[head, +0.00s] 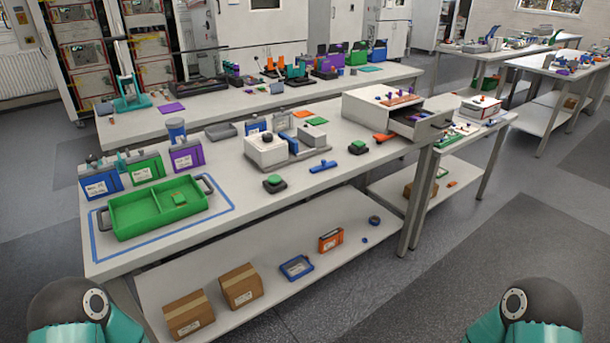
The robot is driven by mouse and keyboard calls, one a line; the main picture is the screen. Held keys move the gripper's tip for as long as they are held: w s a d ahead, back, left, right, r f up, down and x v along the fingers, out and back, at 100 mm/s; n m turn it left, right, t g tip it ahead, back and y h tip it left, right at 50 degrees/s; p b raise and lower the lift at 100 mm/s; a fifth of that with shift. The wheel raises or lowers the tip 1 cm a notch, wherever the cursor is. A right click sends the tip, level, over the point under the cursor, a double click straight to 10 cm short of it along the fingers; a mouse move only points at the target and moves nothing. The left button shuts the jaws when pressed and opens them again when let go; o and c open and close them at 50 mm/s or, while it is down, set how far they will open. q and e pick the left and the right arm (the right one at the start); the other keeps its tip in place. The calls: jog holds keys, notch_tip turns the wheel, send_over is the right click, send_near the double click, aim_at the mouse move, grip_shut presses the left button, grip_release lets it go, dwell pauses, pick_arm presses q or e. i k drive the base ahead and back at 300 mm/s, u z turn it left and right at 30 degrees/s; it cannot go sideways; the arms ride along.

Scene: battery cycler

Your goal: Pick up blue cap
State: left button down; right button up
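I cannot tell for sure which thing is the blue cap. A small dark blue round piece (374,221) lies at the right of the lower shelf, and a tiny blue piece (364,240) lies close in front of it. On the tabletop, a blue T-shaped piece (323,166) lies near the front edge. A blue round-topped container (176,130) stands at the back left behind a purple bin. Only teal and dark parts of my two arms show at the bottom corners. Neither gripper is in view.
The near table (240,212) holds a green tray (150,228), a white device (266,152) and a white cabinet (375,122) with an open drawer (420,127). Cardboard boxes (240,286), a blue frame (296,267) and an orange box (331,240) stand on the lower shelf. Floor at right is clear.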

aim_at(324, 166)
jog(key=z, duration=0.35)
jog(key=i, duration=1)
jog(key=u, duration=2.25)
jog(key=i, duration=0.25)
jog(key=u, duration=1.5)
jog(key=k, duration=0.6)
jog(key=u, duration=0.1)
